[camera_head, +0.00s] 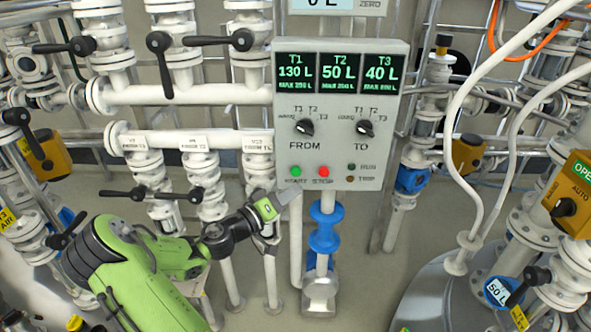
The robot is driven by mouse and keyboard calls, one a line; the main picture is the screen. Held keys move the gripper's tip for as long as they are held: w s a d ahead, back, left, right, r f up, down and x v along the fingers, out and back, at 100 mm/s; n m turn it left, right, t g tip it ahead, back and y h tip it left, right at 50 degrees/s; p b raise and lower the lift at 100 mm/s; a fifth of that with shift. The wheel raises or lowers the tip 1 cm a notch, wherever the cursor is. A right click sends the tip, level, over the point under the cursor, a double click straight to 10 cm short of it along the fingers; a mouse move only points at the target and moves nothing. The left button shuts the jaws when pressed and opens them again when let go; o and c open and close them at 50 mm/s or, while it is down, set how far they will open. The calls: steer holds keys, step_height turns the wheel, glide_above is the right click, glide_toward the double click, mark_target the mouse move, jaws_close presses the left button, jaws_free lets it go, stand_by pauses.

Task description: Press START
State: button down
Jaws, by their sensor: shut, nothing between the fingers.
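The control panel (341,150) is a light grey box in the middle of the view. Its green START button (296,172) is at the lower left of its face, beside the red STOP button (324,172). My gripper (289,196) is shut and empty, at the end of my green arm. Its tip is just below and slightly left of the START button; I cannot tell whether it touches the panel. The three displays T1, T2 and T3 read 130 L, 50 L and 40 L. The FROM knob (305,127) and TO knob (365,128) sit above the buttons.
Pipes with black-handled valves (172,50) fill the left side. A blue valve fitting (326,232) stands on a pipe below the panel. A yellow AUTO box (568,200) and a large tank (440,290) are at the right. White hoses hang right of the panel.

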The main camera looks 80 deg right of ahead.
steer(key=shift+w+d, duration=0.2)
steer(key=shift+d, duration=0.7)
steer(key=shift+w+d, duration=0.2)
steer(key=shift+d, duration=0.7)
steer(key=shift+d, duration=0.15)
stand_by(0.5)
steer(key=shift+w+d, duration=0.1)
steer(key=shift+d, duration=0.15)
steer(key=shift+w+d, duration=0.1)
steer(key=shift+d, duration=0.4)
stand_by(0.6)
steer(key=shift+a, duration=0.15)
steer(key=shift+a+b, duration=0.35)
steer(key=shift+a, duration=0.4)
steer(key=shift+s+a, duration=0.1)
steer(key=shift+s, duration=0.1)
steer(key=shift+s+a+b, duration=0.2)
steer(key=shift+a+b, duration=0.1)
steer(key=shift+a, duration=0.5)
steer(key=shift+s+a+b, duration=0.15)
steer(key=shift+a+b, duration=0.2)
steer(key=shift+a, duration=0.4)
steer(key=shift+s+a+b, duration=0.2)
steer(key=shift+a+b, duration=0.1)
steer(key=shift+a, duration=0.5)
